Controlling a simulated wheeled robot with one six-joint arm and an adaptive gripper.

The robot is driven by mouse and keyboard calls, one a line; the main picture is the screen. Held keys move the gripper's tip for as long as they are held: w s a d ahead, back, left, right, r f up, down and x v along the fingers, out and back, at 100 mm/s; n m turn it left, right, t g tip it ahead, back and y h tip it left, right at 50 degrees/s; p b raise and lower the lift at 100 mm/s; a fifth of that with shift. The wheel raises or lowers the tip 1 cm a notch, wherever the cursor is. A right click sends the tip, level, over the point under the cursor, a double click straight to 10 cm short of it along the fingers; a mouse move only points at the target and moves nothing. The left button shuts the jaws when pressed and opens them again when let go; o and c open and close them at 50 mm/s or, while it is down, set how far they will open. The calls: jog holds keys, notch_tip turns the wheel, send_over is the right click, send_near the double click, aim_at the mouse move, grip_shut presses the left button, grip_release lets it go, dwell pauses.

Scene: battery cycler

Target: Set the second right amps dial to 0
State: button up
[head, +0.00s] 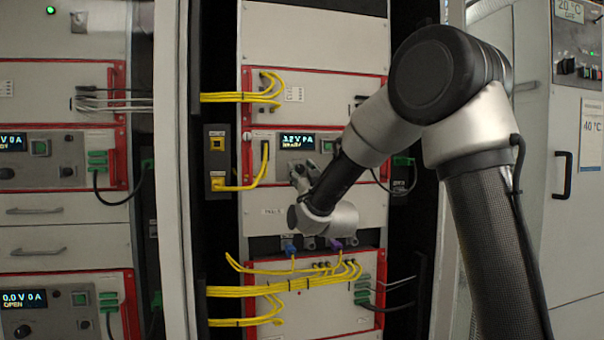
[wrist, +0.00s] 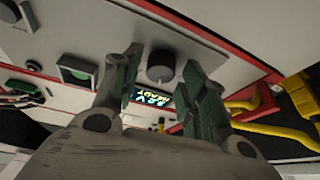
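My gripper (head: 303,175) is in front of the middle unit with the lit display (head: 297,142) in the right-hand rack. The display reads roughly "3.2V", and the rest is unclear. In the wrist view, a round dark dial (wrist: 160,67) sits on the pale panel between the fingertips of my gripper (wrist: 162,58). The fingers stand apart on both sides of the dial. I see gaps beside it, and no clear contact. In the head view, the gripper covers the dial. The dial's pointer mark cannot be read.
Yellow cables (head: 256,180) run at the unit's left, and more yellow cables (head: 300,285) hang below. A green button (wrist: 75,70) is left of the dial in the wrist view. A left rack has displays reading "V 0A" (head: 12,142) and "0.0V 0A OPEN" (head: 24,299).

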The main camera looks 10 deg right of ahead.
jog(key=c, duration=0.7)
jog(key=shift+o, duration=0.2)
jog(key=shift+n, duration=0.6)
jog(key=n+y, duration=0.1)
jog(key=n, duration=0.1)
jog(key=n+g+y, duration=0.1)
jog(key=n, duration=0.2)
jog(key=shift+d+y, duration=0.15)
jog(key=shift+y, duration=0.25)
jog(key=shift+r+n+g+y, duration=0.1)
jog(key=shift+n+g+y, duration=0.3)
jog(key=shift+n, duration=0.7)
jog(key=shift+n+g+y, duration=0.2)
jog(key=shift+n+g, duration=0.3)
jog(key=shift+n, duration=0.6)
jog(key=o, duration=1)
jog(key=shift+o, duration=0.2)
